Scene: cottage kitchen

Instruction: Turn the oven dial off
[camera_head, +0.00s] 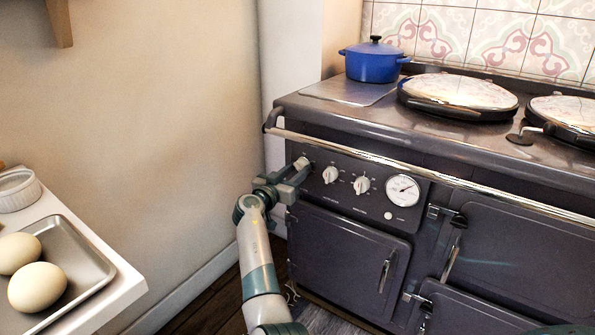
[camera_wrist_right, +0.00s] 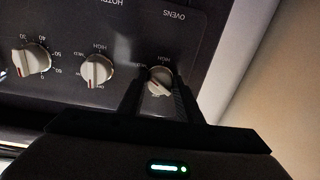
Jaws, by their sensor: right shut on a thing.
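The oven dial (camera_wrist_right: 160,80) is a white knob with a red mark, under the word OVENS in the right wrist view. My right gripper (camera_wrist_right: 158,92) has one finger on each side of this dial and is shut on it. In the head view, my right gripper (camera_head: 300,174) reaches the left end of the stove's control panel (camera_head: 340,203), and the dial (camera_head: 302,163) is partly hidden by the fingers. The dial's exact setting is hard to read. My left gripper is not in view.
Two more white knobs (camera_head: 330,175) and (camera_head: 362,185) and a round gauge (camera_head: 402,190) are on the panel. A metal rail (camera_head: 400,165) runs above it. A blue pot (camera_head: 374,64) stands on the stove. A tray (camera_head: 88,262) with eggs is on a white counter at left.

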